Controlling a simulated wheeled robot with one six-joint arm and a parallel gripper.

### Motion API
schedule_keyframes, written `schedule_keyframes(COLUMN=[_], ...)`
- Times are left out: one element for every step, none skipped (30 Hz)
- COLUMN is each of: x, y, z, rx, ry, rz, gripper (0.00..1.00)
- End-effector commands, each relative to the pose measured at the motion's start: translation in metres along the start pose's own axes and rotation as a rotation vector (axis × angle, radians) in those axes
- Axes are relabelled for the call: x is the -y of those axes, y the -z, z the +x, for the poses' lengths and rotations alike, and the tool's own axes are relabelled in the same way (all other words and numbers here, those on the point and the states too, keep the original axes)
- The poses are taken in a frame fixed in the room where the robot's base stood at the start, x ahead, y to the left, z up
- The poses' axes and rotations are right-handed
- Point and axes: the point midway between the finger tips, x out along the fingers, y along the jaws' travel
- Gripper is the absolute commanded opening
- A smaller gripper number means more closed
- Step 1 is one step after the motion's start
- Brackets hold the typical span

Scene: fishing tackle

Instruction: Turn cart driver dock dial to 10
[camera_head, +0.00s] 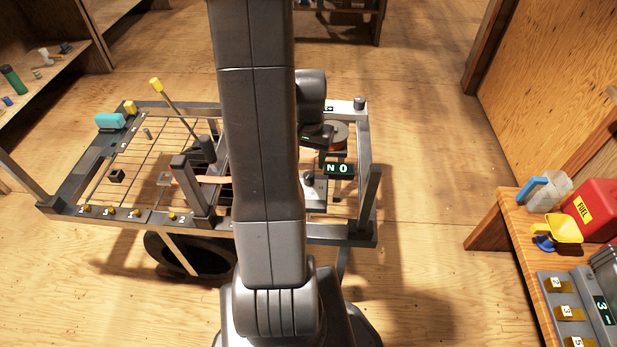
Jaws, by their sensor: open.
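A wheeled cart (365,228) with a metal frame stands ahead of me. On its right part a small dark display (338,169) reads "N 0". Just left of the display is a pale metal block with a black knob (308,177). A round part with a reddish rim (340,134) sits behind the display. I cannot tell for sure which of these is the driver dock dial. My gripper (319,142) is open over the cart's right part, behind the display and close to the round part. My arm hides much of the cart's middle, and the fingertips are hard to make out.
At right, a bench holds a red fuel can (597,208), a yellow funnel (563,229) and a numbered panel. Floor right of the cart is clear.

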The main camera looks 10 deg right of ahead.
Motion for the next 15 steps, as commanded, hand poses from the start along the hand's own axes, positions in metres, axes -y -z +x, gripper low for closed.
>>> schedule_keyframes(x=[0.0, 0.0, 0.0, 0.0, 0.0, 0.0, 0.0, 0.0, 0.0, 0.0, 0.0, 0.0, 0.0, 0.0, 0.0], y=[-0.001, -0.001, -0.001, -0.001, -0.001, -0.001, -0.001, -0.001, -0.001, -0.001, 0.0, 0.0, 0.0, 0.0, 0.0], z=[0.016, 0.022, 0.03, 0.036, 0.041, 0.048, 0.052, 0.056, 0.061, 0.064, 0.066, 0.069, 0.071, 0.072, 0.073], rx=[0.005, 0.006, 0.004, 0.005, 0.004, 0.003, 0.003, 0.003, 0.002, 0.002, 0.002, 0.001, 0.001, 0.001, 0.001], ry=[-0.002, -0.002, -0.002, -0.002, -0.002, -0.001, -0.001, -0.001, -0.001, -0.001, -0.001, -0.001, 0.0, 0.0, 0.0], rz=[0.0, 0.0, 0.0, 0.0, 0.0, 0.0, 0.0, 0.0, -0.001, -0.001, -0.001, -0.001, -0.001, -0.001, -0.001], gripper=[0.51, 0.51, 0.51, 0.51, 0.51, 0.51, 0.51, 0.51, 0.51, 0.51, 0.51, 0.51, 0.51, 0.51, 0.51])
